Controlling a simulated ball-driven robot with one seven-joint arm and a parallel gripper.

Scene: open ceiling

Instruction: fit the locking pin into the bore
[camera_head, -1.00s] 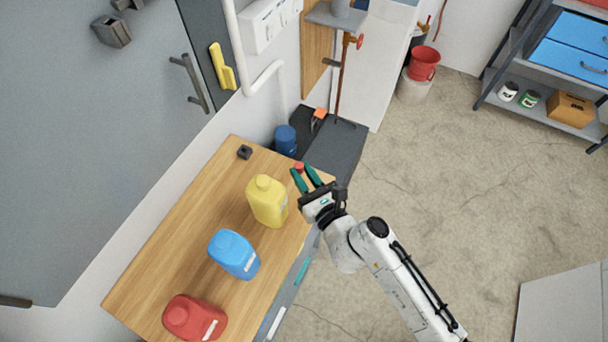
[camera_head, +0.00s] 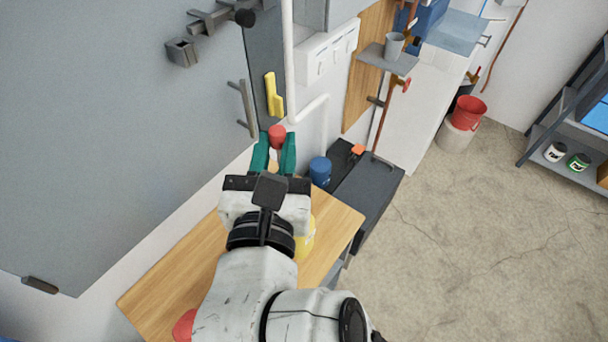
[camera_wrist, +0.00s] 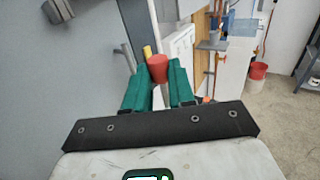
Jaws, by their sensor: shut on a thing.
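The locking pin, with a red head (camera_head: 277,132), is held between the green fingers of my gripper (camera_head: 274,153). In the wrist view the red pin head (camera_wrist: 158,68) shows between the fingertips, and its shaft is mostly hidden. A square grey socket with a dark opening (camera_head: 182,52) sticks out from the grey panel, above and left of my gripper. It also shows at the top left of the wrist view (camera_wrist: 58,11). I cannot tell whether this opening is the bore. My gripper is apart from it.
A grey bar with a dark round end (camera_head: 221,20) and a handle (camera_head: 244,108) stand out from the panel (camera_head: 100,120). A yellow handle (camera_head: 273,95) and white pipe (camera_head: 290,60) are near my gripper. The wooden table (camera_head: 170,290) lies below, partly hidden by my arm.

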